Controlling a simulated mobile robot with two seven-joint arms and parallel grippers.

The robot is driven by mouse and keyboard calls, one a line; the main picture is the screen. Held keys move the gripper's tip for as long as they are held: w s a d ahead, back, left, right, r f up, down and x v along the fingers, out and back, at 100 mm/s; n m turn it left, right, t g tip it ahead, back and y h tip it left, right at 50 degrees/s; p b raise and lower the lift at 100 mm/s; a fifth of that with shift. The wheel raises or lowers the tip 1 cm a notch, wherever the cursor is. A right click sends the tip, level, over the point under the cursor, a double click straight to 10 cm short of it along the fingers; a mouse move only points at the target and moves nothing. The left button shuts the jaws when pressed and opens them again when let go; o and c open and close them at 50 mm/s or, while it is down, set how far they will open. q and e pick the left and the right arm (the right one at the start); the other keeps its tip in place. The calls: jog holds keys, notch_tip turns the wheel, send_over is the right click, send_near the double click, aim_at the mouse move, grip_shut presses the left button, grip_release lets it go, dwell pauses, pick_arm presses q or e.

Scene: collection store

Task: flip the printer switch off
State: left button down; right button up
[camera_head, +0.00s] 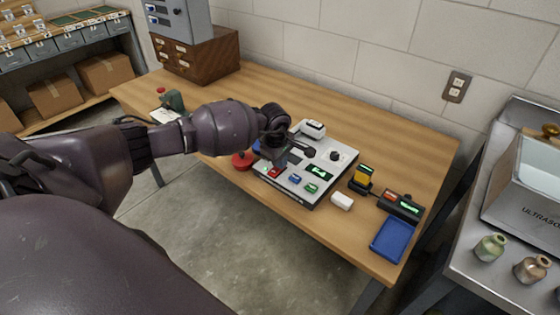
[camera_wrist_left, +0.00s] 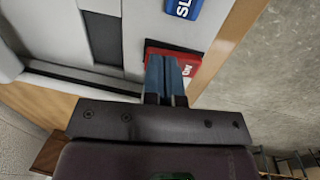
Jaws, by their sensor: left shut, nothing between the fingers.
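A grey-white panel device (camera_head: 326,186), which looks like the printer, sits on the wooden table with a red rocker (camera_head: 274,172), a blue one (camera_head: 295,179) and a green one (camera_head: 312,188) along its front. My left gripper (camera_head: 279,163) is over its front left part, shut and empty, with its tips at the red rocker. In the left wrist view the shut fingers (camera_wrist_left: 166,75) overlap the red rocker (camera_wrist_left: 193,62) and hide part of its lettering. I cannot tell whether they touch it. A blue rocker (camera_wrist_left: 184,8) is beside it. My right gripper is not in view.
A red round object (camera_head: 242,160) is left of the device. A yellow-topped meter (camera_head: 361,178), a white block (camera_head: 342,201), a lit display box (camera_head: 401,205) and a blue tray (camera_head: 391,240) are to its right. The back right of the table is clear.

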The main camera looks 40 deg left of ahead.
pick_arm(q)
jog(key=shift+f, duration=0.45)
jog(key=shift+r, duration=0.15)
jog(key=shift+s, duration=0.2)
jog(key=shift+s+r+p, duration=0.1)
jog(key=shift+s+p, duration=0.4)
jog(key=shift+s, duration=0.1)
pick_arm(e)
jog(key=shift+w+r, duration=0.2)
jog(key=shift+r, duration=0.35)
